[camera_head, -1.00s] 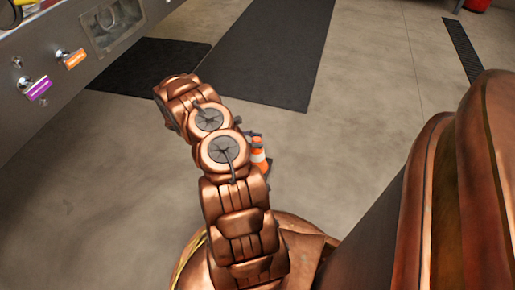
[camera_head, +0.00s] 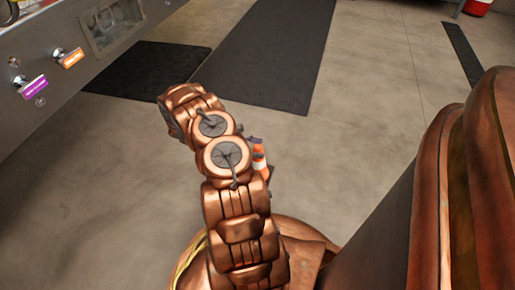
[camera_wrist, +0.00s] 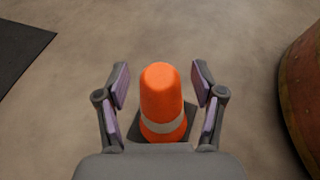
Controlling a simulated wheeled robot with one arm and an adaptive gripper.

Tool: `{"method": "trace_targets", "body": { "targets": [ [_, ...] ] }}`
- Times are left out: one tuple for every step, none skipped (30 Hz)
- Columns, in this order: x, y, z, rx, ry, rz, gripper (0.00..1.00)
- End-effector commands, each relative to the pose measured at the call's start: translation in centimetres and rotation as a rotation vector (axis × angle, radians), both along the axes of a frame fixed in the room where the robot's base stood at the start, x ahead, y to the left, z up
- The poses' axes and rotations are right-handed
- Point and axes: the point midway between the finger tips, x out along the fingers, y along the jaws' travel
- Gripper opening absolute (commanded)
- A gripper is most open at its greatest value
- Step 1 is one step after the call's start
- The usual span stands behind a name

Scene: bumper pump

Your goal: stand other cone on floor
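An orange cone (camera_wrist: 162,95) with a pale band and a dark base shows in the wrist view. It sits between the two fingers of my gripper (camera_wrist: 161,88), with a visible gap on each side. The gripper is open, its purple pads apart from the cone. In the head view the cone (camera_head: 260,160) shows beside my arm, partly hidden by it, and looks upright. A bit of purple finger pad shows near its top. I cannot tell for certain whether its base rests fully on the floor.
A grey counter front (camera_head: 60,75) with purple and orange tags stands at the left. Dark mats (camera_head: 270,60) lie on the floor ahead. A red container (camera_head: 478,7) is at the far right. Open concrete floor (camera_head: 350,130) lies right of the cone.

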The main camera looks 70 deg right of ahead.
Motion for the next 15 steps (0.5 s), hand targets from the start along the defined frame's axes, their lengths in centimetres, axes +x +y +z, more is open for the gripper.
{"method": "trace_targets", "body": {
  "targets": [
    [0.0,0.0,0.0,0.0,0.0,0.0,0.68],
    [0.0,0.0,0.0,0.0,0.0,0.0,0.68],
    [0.0,0.0,0.0,0.0,0.0,0.0,0.68],
    [0.0,0.0,0.0,0.0,0.0,0.0,0.68],
    [0.0,0.0,0.0,0.0,0.0,0.0,0.68],
    [0.0,0.0,0.0,0.0,0.0,0.0,0.68],
    [0.1,0.1,0.1,0.0,0.0,0.0,0.68],
    [0.2,0.1,0.2,0.0,0.0,0.001,0.68],
    [0.4,0.2,0.3,0.0,0.0,0.001,0.68],
    [0.6,0.3,0.4,0.0,0.0,0.002,0.68],
    [0.9,0.4,0.6,0.0,0.0,0.003,0.68],
    [1.3,0.6,0.8,0.001,0.0,0.004,0.68],
    [1.6,0.8,1.1,-0.001,0.001,0.003,0.68],
    [2.0,1.1,1.3,0.0,0.001,0.003,0.68],
    [2.6,1.4,1.6,-0.001,0.002,0.002,0.68]
  ]
}}
